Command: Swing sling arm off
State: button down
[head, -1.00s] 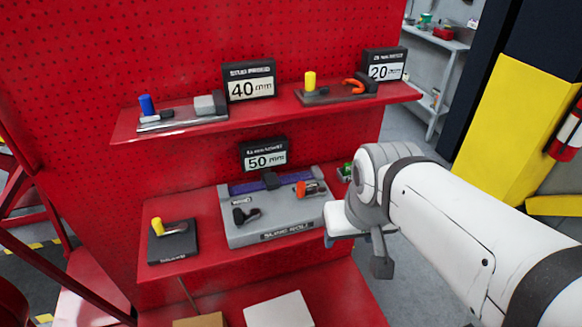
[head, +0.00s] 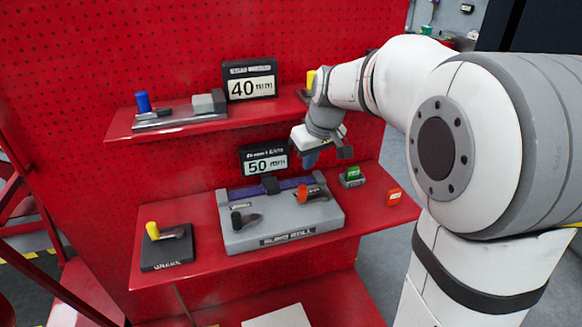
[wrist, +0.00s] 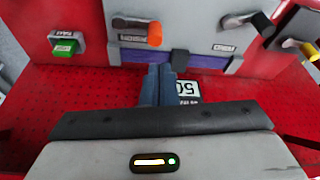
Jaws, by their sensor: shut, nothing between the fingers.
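A grey block (head: 281,238) with a front label that seems to read "SLING ROLL" sits on the middle shelf. It carries an orange-ended lever (head: 312,193), a black-ended lever (head: 246,219) and a purple strip (head: 240,192) with a dark clamp along its back. I cannot read which lever is the sling arm. In the wrist view the orange-ended lever (wrist: 137,30) and the black-ended lever (wrist: 243,20) lie at the top. My gripper (head: 310,160) hangs above the block's back right part, apart from it. Its blue-grey fingers (wrist: 158,80) are together and empty.
A "50 mm" sign (head: 264,162) stands behind the block, close to my gripper. A yellow-knobbed crank unit (head: 167,250) stands left. The upper shelf (head: 122,125) overhangs behind.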

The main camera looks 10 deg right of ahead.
jog(key=shift+w+a+f, duration=0.1)
jog(key=shift+w+f, duration=0.15)
jog(key=shift+w, duration=0.4)
jog(key=shift+w+a+f, duration=0.1)
jog(key=shift+w+f, duration=0.1)
jog(key=shift+w, duration=0.4)
jog(key=p+x, duration=0.1)
jog(key=x, duration=0.9)
jog(key=shift+d+f+n, duration=0.1)
jog(key=shift+d+n, duration=0.05)
jog(key=shift+n, duration=0.15)
